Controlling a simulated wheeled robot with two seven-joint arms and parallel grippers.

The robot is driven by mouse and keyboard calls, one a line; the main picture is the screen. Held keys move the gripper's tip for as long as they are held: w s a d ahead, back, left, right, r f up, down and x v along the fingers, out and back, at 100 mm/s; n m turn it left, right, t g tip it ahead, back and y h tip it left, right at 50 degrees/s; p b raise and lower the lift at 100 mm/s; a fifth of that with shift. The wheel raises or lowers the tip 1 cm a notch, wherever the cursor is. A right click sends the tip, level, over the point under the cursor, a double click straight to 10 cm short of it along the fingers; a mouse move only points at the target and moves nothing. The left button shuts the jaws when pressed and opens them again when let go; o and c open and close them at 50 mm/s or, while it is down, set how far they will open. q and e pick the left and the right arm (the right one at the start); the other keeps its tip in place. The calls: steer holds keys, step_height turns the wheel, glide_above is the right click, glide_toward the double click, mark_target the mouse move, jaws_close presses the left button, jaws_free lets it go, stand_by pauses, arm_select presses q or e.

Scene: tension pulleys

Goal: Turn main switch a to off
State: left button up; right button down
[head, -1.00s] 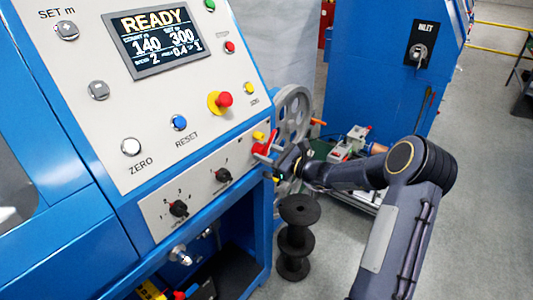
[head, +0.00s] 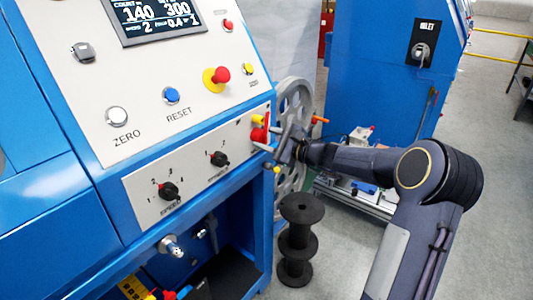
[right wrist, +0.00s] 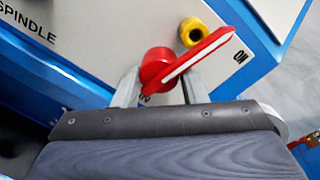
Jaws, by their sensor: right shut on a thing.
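Main switch a is a red rotary handle with a white stripe (right wrist: 200,55), on a round red base, at the right end of the lower panel. It also shows small in the head view (head: 258,135). In the right wrist view the handle slants to the upper right, its far end near the ON label (right wrist: 240,57). Another label below the base is mostly hidden. My right gripper (head: 272,143) is at the switch, its two fingers on either side of the red part (right wrist: 160,76), shut on it. My left gripper is not in view.
A red emergency button (head: 220,75) and a black selector (head: 219,159) are on the same console. A grey wheel (head: 293,105) and a black spool (head: 297,240) stand to the right.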

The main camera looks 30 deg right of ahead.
steer(key=n+b, duration=0.3)
steer(key=b, duration=0.1)
steer(key=n+b, duration=0.3)
steer(key=b, duration=0.2)
steer(key=n+b, duration=0.3)
steer(key=b, duration=0.2)
steer(key=shift+a+f+h, duration=0.1)
steer(key=shift+f+h, duration=0.15)
steer(key=shift+h, duration=0.05)
steer(key=shift+r+n+b, duration=0.15)
steer(key=shift+n+b, duration=0.95)
steer(key=shift+b, duration=0.2)
steer(key=c, duration=1)
jaws_free()
steer(key=shift+s, duration=0.1)
steer(key=shift+o, duration=0.6)
steer(key=shift+r, duration=0.1)
